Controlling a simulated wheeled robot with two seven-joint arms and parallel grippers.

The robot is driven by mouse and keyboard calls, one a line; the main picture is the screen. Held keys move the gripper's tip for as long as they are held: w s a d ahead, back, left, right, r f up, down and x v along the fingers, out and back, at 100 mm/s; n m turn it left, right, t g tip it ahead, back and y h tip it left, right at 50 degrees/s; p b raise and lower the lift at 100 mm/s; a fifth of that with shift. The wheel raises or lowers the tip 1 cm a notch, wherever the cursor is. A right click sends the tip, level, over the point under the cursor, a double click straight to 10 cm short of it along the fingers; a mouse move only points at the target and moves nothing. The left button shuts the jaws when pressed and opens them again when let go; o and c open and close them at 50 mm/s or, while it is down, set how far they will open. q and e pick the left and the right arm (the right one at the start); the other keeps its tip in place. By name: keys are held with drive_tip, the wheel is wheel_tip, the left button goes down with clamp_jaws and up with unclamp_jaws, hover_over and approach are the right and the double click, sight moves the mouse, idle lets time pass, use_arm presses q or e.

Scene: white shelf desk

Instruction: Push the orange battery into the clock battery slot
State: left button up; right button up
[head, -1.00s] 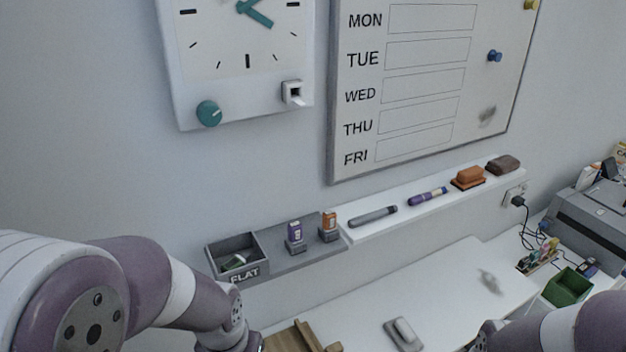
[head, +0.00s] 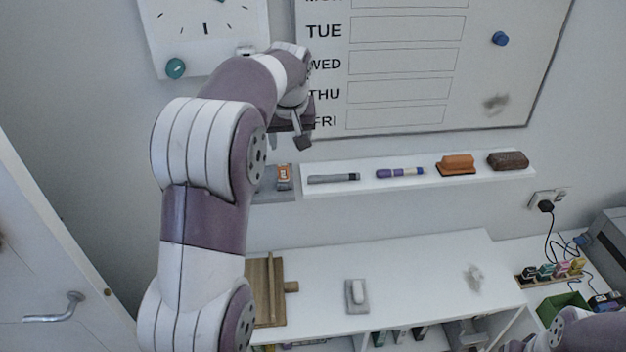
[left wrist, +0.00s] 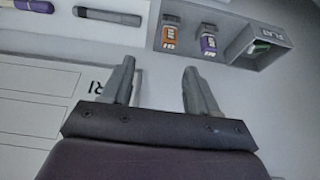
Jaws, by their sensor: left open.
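The orange battery (head: 284,177) stands upright in a holder on the grey part of the wall ledge; it also shows in the left wrist view (left wrist: 169,34). The white wall clock (head: 205,42) hangs above left. Its battery slot (head: 245,50) is mostly covered by my left arm. My left gripper (head: 290,132) is open and empty in front of the wall, above the orange battery and apart from it. Its two spread fingers show in the left wrist view (left wrist: 159,68), pointing towards the ledge. My right gripper (head: 515,346) barely shows at the bottom right; its fingers are unclear.
A purple battery (left wrist: 208,43) stands beside the orange one, next to the FLAT box (left wrist: 258,47). A grey marker (head: 333,178), a purple marker (head: 400,173) and an orange eraser (head: 457,165) lie on the white ledge (head: 350,186). The whiteboard (head: 420,118) is close behind my left gripper.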

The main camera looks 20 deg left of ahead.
use_arm(q)
drive_tip(key=b, duration=0.2)
hover_over(283, 165)
drive_tip(key=s+d, duration=0.1)
drive_tip(key=s, duration=0.2)
wheel_tip(283, 165, down, 5)
drive_tip(key=shift+w+a+f+p, duration=0.5)
drive_tip(key=shift+a+p, duration=0.1)
drive_tip(key=shift+p, duration=0.2)
drive_tip(key=f+p, duration=0.1)
drive_tip(key=w+d+f+p, duration=0.1)
drive_tip(key=shift+w+f+p, duration=0.2)
drive_tip(key=shift+f+p, duration=0.1)
drive_tip(key=shift+f, duration=0.1)
drive_tip(key=x, duration=0.3)
drive_tip(key=shift+s+a, duration=0.15)
drive_tip(key=shift+s, duration=0.1)
drive_tip(key=shift+a+f, duration=0.15)
drive_tip(key=shift+a, duration=0.1)
drive_tip(key=shift+w+d, duration=0.1)
drive_tip(key=shift+d, duration=0.05)
drive_tip(key=c, duration=0.7)
drive_tip(key=shift+d, duration=0.2)
drive_tip(key=c, duration=0.3)
drive_tip(key=shift+c, duration=0.2)
use_arm(e)
drive_tip(key=shift+a+r, duration=0.9)
drive_tip(key=shift+a, duration=0.15)
